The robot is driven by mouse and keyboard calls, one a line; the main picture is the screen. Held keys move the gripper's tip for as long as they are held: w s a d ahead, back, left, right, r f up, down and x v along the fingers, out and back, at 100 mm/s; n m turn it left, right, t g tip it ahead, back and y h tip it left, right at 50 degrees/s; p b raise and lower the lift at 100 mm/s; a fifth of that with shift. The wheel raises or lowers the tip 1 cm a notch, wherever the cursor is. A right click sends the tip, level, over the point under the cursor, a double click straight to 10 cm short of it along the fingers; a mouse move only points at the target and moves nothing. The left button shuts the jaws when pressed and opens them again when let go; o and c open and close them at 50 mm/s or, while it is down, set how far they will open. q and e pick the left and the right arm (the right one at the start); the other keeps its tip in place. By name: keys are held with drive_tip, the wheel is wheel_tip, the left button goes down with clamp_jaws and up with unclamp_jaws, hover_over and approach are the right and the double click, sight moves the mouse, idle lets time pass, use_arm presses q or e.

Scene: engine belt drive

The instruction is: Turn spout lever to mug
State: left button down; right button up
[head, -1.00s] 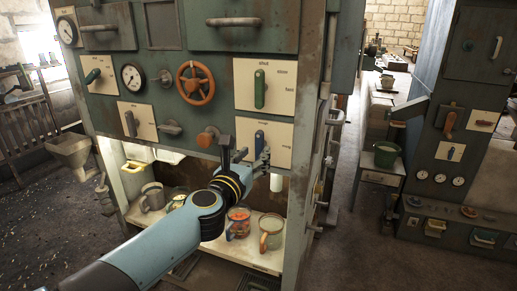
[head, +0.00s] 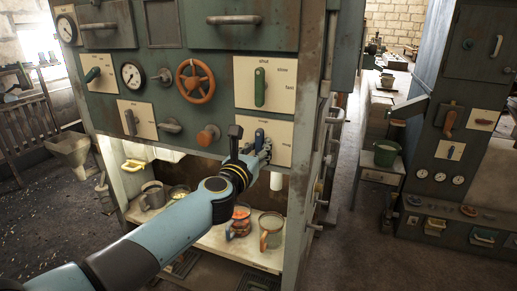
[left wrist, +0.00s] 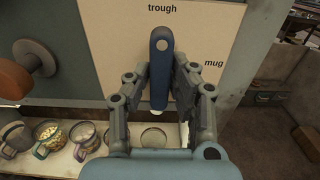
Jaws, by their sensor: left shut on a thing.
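The spout lever is a blue handle (head: 259,138) on a cream plate (head: 283,155) low on the cabinet front. In the left wrist view the blue lever (left wrist: 160,62) stands upright, its top end pointing at the word "trough". The word "mug" is printed to its right. My left gripper (left wrist: 161,78) has one finger on each side of the lever and is shut on it. In the head view my left gripper (head: 257,152) covers the lever's lower part. A patterned mug (head: 239,222) and a grey mug with an orange handle (head: 271,231) stand on the shelf below.
An orange knob (head: 207,137) and an orange handwheel (head: 195,82) sit left of the lever. A green lever (head: 260,87) is above it. A white cylinder (head: 276,181) hangs below the plate. More mugs stand along the shelf (head: 215,240).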

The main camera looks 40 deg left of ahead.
use_arm(q)
drive_tip(key=shift+m, duration=0.4)
drive_tip(key=m+p, duration=0.1)
drive_tip(key=m, duration=0.2)
drive_tip(key=shift+a+m, duration=0.1)
drive_tip(key=shift+m, duration=0.3)
drive_tip(key=m+p, duration=0.1)
drive_tip(key=m, duration=0.3)
drive_tip(key=shift+r+p, duration=0.1)
drive_tip(key=shift+p, duration=0.25)
drive_tip(key=m+p, duration=0.1)
drive_tip(key=m, duration=0.4)
drive_tip(key=shift+a+r+m+p, duration=0.1)
drive_tip(key=shift+m+p, duration=0.95)
drive_tip(key=shift+m, duration=1.15)
drive_tip(key=shift+s, duration=0.1)
